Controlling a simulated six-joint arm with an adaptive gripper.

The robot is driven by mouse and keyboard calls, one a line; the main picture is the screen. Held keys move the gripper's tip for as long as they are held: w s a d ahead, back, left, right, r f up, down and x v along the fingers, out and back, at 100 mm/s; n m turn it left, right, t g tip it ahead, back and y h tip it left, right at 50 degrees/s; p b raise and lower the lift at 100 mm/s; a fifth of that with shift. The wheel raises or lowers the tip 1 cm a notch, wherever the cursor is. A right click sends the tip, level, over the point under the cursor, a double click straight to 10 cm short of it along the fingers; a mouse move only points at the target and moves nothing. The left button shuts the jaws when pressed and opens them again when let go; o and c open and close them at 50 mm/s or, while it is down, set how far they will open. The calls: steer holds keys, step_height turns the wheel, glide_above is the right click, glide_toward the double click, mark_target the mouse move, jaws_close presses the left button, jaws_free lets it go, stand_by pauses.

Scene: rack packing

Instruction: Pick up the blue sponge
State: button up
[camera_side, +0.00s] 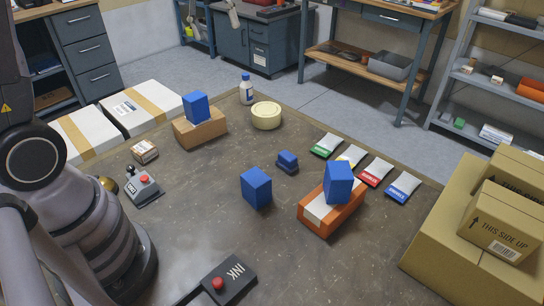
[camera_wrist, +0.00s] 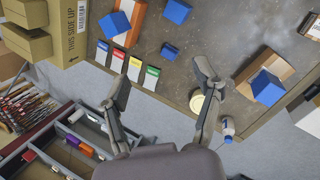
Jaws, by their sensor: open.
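Several blue blocks are in view, and I cannot tell for sure which is the sponge. A small blue piece with a darker base (camera_side: 287,160) lies mid-table; it also shows in the wrist view (camera_wrist: 169,50). A larger blue block (camera_side: 257,188) stands on the bare table left of it. Another blue block (camera_side: 339,182) rests on an orange and white box (camera_side: 320,214).
A round cream tub (camera_side: 266,115) and a white bottle (camera_side: 246,89) stand near the far edge. Several colour-tipped packets (camera_side: 376,171) lie in a row. Cardboard boxes (camera_side: 497,218) fill the right.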

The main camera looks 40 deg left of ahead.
steer(key=w+a+f+n+g+h, duration=0.1)
steer(key=w+a+f+n+h, duration=0.25)
steer(key=w+f, duration=0.55)
steer(key=w+a+f+n+g+h, duration=0.15)
steer(key=w+f+n+h, duration=0.35)
steer(key=f, duration=0.8)
steer(key=n+t, duration=0.1)
steer(key=n, duration=0.1)
glide_toward(285, 153)
steer(key=a, duration=0.3)
steer(key=shift+s+r+h, duration=0.2)
steer(key=shift+r+h, duration=0.1)
steer(key=shift+h, duration=0.05)
steer(key=shift+d+f, duration=0.2)
steer(key=shift+f, duration=0.15)
steer(key=x, duration=0.8)
steer(key=shift+d, duration=0.2)
steer(key=x, duration=0.5)
steer(key=shift+w+d, duration=0.15)
steer(key=shift+w, duration=0.05)
steer(key=shift+c, duration=0.4)
steer(key=shift+r, duration=0.1)
steer(key=c, duration=1.1)
